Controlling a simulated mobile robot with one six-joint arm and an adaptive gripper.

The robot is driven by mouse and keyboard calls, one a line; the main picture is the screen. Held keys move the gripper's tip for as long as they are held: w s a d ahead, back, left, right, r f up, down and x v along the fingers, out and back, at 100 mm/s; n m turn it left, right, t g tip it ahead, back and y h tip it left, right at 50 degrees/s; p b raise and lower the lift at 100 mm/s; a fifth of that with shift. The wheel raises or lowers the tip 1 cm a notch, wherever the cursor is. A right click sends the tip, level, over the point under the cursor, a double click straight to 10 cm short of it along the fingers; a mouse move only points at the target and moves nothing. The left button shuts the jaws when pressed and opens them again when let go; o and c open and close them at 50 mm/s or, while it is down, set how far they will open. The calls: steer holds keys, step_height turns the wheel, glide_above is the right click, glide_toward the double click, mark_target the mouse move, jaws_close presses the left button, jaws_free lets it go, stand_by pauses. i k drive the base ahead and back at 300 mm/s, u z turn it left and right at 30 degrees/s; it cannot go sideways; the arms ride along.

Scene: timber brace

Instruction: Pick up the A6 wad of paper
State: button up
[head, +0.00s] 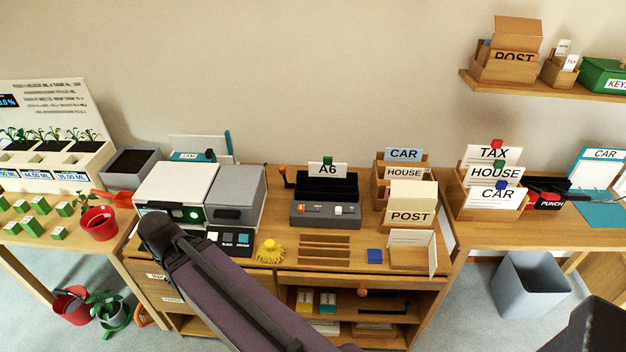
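A white card marked A6 (328,169) stands at the back of a black slotted device (325,190) with a grey front panel on the desk. I cannot pick out for certain a wad of paper marked A6. Small yellow (304,300) and teal packs (327,302) lie on the open shelf under the desk, and pale flat stacks (325,327) lie lower; their markings are too small to read. My arm crosses the lower left middle, hiding part of the desk front.
A white-and-grey printer (178,192) stands left of the device. Wooden card boxes marked CAR, HOUSE and POST (409,217) stand right. A grey bin (530,285) stands on the floor.

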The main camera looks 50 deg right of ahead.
mark_target(327, 170)
steer(key=u, duration=0.15)
steer(key=k, duration=1.1)
steer(key=z, duration=1.65)
steer(key=i, duration=0.95)
steer(key=u, duration=0.1)
